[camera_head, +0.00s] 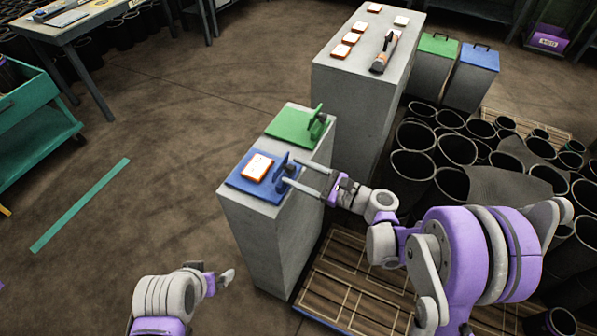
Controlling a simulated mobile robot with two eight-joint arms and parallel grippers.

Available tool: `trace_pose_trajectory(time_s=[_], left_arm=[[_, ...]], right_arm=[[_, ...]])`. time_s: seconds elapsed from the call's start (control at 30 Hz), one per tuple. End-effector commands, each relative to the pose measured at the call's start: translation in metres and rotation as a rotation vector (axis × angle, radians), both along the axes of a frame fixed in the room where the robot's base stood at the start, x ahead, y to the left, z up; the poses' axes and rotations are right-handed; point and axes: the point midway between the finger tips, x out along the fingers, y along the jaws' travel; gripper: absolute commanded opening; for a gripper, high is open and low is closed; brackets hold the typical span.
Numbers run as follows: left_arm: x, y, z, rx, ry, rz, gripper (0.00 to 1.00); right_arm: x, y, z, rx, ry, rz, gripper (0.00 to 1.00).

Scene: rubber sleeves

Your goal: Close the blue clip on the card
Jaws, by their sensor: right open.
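The blue clip (280,167) stands up at the right edge of a blue board (237,183) on a low grey block. The card (257,168), white with an orange border, lies flat on that board, just left of the clip. My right gripper (299,173) is open, with its fingers reaching in from the right beside the clip. One fingertip overlaps the clip in the picture; I cannot tell whether they touch. My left gripper (226,278) is low, in front of the block and away from the clip; its fingers are too small to read.
A green board (296,127) with its own upright green clip (316,117) lies just behind the blue one. A taller grey block (350,88) behind holds several orange-edged cards and a tool. Black rubber sleeves (412,166) crowd the right.

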Motion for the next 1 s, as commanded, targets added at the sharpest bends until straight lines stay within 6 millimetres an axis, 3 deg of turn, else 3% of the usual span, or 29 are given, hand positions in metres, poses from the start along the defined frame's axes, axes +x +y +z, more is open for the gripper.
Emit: trace_pose_trajectory(time_s=[0.03,0.37,0.73,1.0], left_arm=[[0.000,0.000,0.000,0.000,0.000,0.000,1.00],[0.000,0.000,0.000,0.000,0.000,0.000,1.00],[0.001,0.000,0.003,0.000,-0.002,0.000,1.00],[0.006,0.000,0.018,0.000,-0.011,0.000,1.00]], right_arm=[[0.000,0.000,0.000,0.000,0.000,0.000,0.60],[0.000,0.000,0.000,0.000,0.000,0.000,0.01],[0.000,0.000,0.002,-0.018,0.009,0.000,0.00],[0.003,0.005,0.012,-0.136,0.074,0.001,0.00]])
